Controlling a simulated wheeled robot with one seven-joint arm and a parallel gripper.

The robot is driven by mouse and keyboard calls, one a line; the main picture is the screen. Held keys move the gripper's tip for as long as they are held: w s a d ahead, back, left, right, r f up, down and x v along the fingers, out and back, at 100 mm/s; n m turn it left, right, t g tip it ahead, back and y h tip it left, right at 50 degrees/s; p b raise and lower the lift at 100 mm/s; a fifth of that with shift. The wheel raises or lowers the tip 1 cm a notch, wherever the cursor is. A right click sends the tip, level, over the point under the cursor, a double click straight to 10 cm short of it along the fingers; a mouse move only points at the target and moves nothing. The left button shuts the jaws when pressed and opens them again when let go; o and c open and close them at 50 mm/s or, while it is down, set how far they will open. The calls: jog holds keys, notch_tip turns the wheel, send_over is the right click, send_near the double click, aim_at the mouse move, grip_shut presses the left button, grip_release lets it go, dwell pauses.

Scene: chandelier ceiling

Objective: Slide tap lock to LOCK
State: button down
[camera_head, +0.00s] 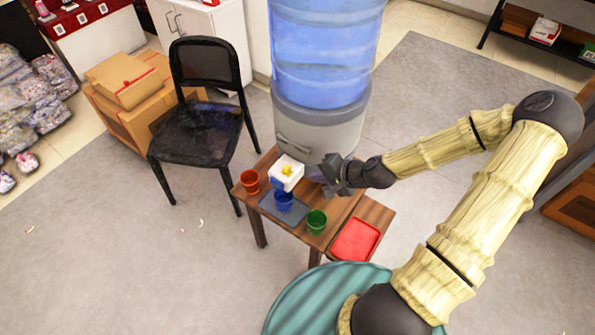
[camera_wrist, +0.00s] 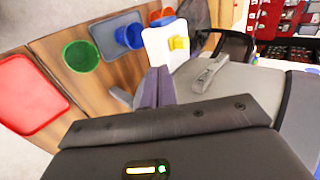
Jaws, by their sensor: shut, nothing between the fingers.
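The tap unit is a white block (camera_head: 287,172) with a yellow knob (camera_head: 287,170) on top, at the front of the water dispenser (camera_head: 318,125). In the wrist view the white block (camera_wrist: 166,46) and yellow knob (camera_wrist: 179,43) are just beyond my fingertips. My gripper (camera_head: 328,173) is shut and empty, right of the white block and close to it; I cannot tell whether they touch. Its fingers also show in the wrist view (camera_wrist: 157,82). No LOCK marking can be read.
A wooden table (camera_head: 262,212) holds a red cup (camera_head: 250,181), a blue cup (camera_head: 284,201) on a grey tray (camera_head: 296,216) and a green cup (camera_head: 316,221). A red tray (camera_head: 356,240) lies at the right. A black chair (camera_head: 196,130) stands left; open floor is around.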

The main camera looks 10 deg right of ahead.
aim_at(290, 171)
jog(key=w+a+f, duration=0.1)
jog(key=w+a, duration=0.1)
jog(key=a, duration=0.1)
jog(key=w+a+f, duration=0.1)
jog(key=w, duration=0.1)
jog(key=shift+a+f, duration=0.2)
jog(key=shift+f, duration=0.15)
jog(key=shift+w+a, duration=0.4)
